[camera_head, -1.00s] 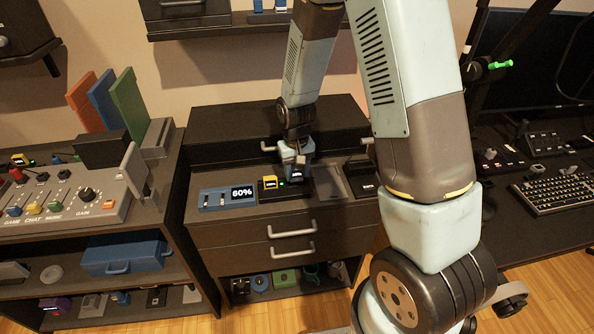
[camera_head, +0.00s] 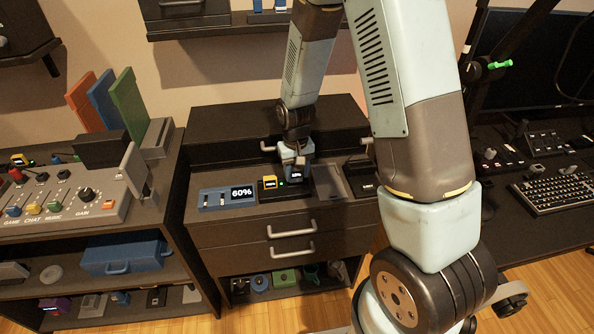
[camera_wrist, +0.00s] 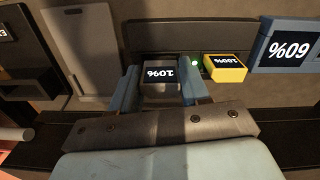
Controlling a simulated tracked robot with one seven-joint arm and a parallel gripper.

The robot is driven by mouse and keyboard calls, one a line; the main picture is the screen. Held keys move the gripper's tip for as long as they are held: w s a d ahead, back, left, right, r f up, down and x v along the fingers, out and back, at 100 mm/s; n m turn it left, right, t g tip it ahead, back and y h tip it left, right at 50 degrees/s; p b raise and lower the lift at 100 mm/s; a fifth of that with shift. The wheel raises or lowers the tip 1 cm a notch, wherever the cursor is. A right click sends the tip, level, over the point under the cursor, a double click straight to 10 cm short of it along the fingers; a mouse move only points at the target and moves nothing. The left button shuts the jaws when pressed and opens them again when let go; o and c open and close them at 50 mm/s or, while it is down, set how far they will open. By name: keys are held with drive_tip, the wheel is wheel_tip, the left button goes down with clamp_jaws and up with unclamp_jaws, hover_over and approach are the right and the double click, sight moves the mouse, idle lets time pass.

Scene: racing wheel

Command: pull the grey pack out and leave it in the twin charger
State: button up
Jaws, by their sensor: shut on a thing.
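My gripper (camera_wrist: 160,88) is shut on the grey pack (camera_wrist: 158,85), with one blue finger on each side of it. The pack has a dark label that looks like 10%, upside down in the wrist view. The pack is at the black twin charger (camera_wrist: 182,35), beside the yellow pack (camera_wrist: 225,67); I cannot tell whether it is fully seated. A green light shows between the two packs. In the head view my gripper (camera_head: 299,163) points down at the charger, to the right of the yellow pack (camera_head: 269,182). The lower part of the grey pack is hidden.
A blue unit reading 60% (camera_head: 228,197) stands left of the charger. To the right are a grey tray (camera_head: 332,181) and a black dock (camera_head: 362,180) with a small label. Drawers with metal handles are below the cabinet top. A mixer console (camera_head: 65,195) stands farther left.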

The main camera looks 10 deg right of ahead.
drive_tip(key=shift+f, duration=1.2)
drive_tip(key=o, duration=1.1)
drive_tip(key=shift+o, duration=0.2)
drive_tip(key=shift+r, duration=0.15)
wheel_tip(320, 180, up, 13)
drive_tip(key=shift+r, duration=0.2)
drive_tip(key=shift+a, duration=0.1)
wheel_tip(320, 180, up, 16)
drive_tip(key=t, duration=0.3)
hover_over(296, 170)
drive_tip(key=s+d, duration=0.7)
drive_tip(key=s, duration=0.1)
drive_tip(key=s+d+r+m+t, duration=0.1)
drive_tip(key=s+d+r, duration=0.1)
drive_tip(key=s+r, duration=0.2)
drive_tip(key=s+d+r+t, duration=0.1)
drive_tip(key=s+d+r, duration=0.2)
drive_tip(key=s, duration=0.6)
drive_tip(key=shift+s+d+r+m+t, duration=0.3)
drive_tip(key=shift+s+r+m, duration=0.1)
drive_tip(key=shift+r, duration=0.3)
